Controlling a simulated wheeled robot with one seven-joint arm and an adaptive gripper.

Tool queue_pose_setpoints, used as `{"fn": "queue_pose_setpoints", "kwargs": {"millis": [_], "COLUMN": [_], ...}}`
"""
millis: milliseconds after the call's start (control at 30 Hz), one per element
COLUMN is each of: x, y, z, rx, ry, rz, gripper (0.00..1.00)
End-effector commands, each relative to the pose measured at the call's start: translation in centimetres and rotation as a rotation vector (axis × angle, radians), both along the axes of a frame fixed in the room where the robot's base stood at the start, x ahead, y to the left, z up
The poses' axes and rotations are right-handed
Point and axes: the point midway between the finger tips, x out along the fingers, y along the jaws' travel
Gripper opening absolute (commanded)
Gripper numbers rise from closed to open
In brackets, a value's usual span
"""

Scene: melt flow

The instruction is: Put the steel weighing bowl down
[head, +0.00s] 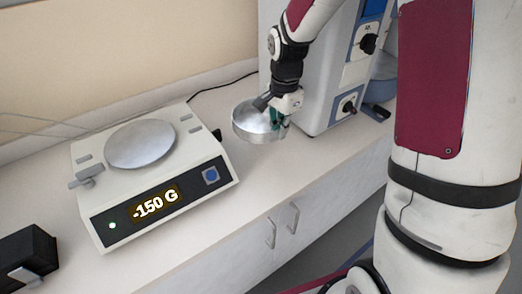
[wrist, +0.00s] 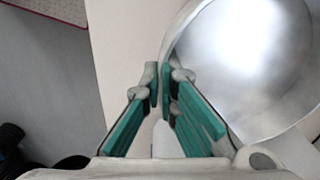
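The steel weighing bowl (head: 248,121) is a shiny, shallow round bowl to the right of the balance, close to the grey-white machine. My gripper (head: 277,117) is at the bowl's right side, with its green-padded fingers at the rim. In the wrist view the bowl (wrist: 245,65) fills the upper right, and the fingertips of my gripper (wrist: 160,84) are close together with the bowl's near edge pinched between them. The bowl looks about level. I cannot tell whether its underside touches the counter.
The balance (head: 216,190) reads -150 G and its round pan (head: 140,143) is empty. A black box (head: 28,250) stands at the lower left. The machine (head: 312,85) with knobs stands right behind my gripper. The counter (head: 262,172) in front of the bowl is clear.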

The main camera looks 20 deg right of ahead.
Motion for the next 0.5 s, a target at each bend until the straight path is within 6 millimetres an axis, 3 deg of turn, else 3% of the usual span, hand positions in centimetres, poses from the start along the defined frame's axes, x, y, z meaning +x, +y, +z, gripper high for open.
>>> {"fn": "queue_pose_setpoints", "kwargs": {"millis": [167, 500], "x": [-0.2, -0.2], "y": [-0.2, -0.1], "z": [-0.9, -6.0], "rx": [-0.002, -0.001], "ry": [0.0, 0.001], "rz": [-0.067, -0.061], "gripper": [0.0, 0.0]}}
